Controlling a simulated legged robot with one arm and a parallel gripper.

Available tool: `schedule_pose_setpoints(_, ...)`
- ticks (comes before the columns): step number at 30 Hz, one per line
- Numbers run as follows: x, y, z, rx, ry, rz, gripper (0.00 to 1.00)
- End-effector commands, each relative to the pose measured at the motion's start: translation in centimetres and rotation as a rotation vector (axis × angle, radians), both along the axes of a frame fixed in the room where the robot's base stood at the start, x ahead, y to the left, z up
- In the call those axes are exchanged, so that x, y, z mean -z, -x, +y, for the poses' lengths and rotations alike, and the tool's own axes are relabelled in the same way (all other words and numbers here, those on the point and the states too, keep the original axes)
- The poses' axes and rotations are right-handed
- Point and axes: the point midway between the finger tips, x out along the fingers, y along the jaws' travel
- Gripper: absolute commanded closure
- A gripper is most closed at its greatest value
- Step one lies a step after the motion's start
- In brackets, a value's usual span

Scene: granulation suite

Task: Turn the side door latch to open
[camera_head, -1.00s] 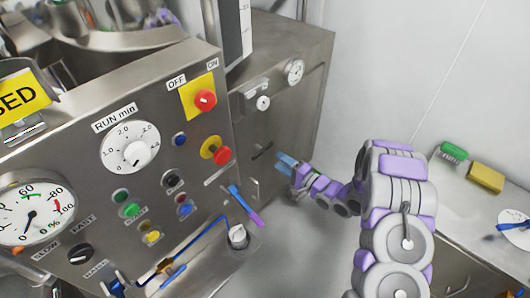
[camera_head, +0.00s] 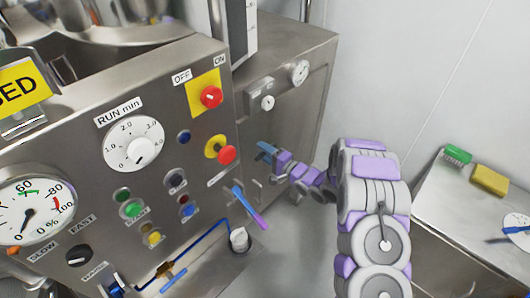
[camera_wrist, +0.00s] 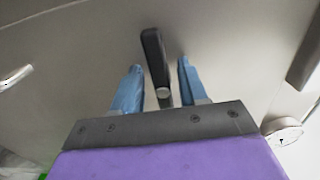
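The side door latch (camera_wrist: 155,58) is a dark bar handle on the grey metal side panel. In the wrist view it stands between the two blue fingers of my gripper (camera_wrist: 160,66), with a visible gap on each side. My gripper is open around the latch and looks apart from it. In the head view my gripper (camera_head: 267,151) is at the side panel (camera_head: 290,115), below a small dial. There the gripper covers most or all of the latch, so its angle is hard to tell.
The control panel (camera_head: 60,150) with buttons and gauges stands close on the left. A metal bench (camera_head: 450,215) with a green brush (camera_head: 457,154) and yellow sponge (camera_head: 489,180) is at right.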

Motion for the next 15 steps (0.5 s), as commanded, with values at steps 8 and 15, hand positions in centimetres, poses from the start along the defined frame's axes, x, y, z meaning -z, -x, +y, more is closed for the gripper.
schedule_pose_setpoints(8, -0.01, -0.03, -0.22, 0.001, -0.001, 0.0, 0.85)
schedule_pose_setpoints(15, 0.12, -0.11, -0.16, 0.003, 0.0, 0.002, 1.0)
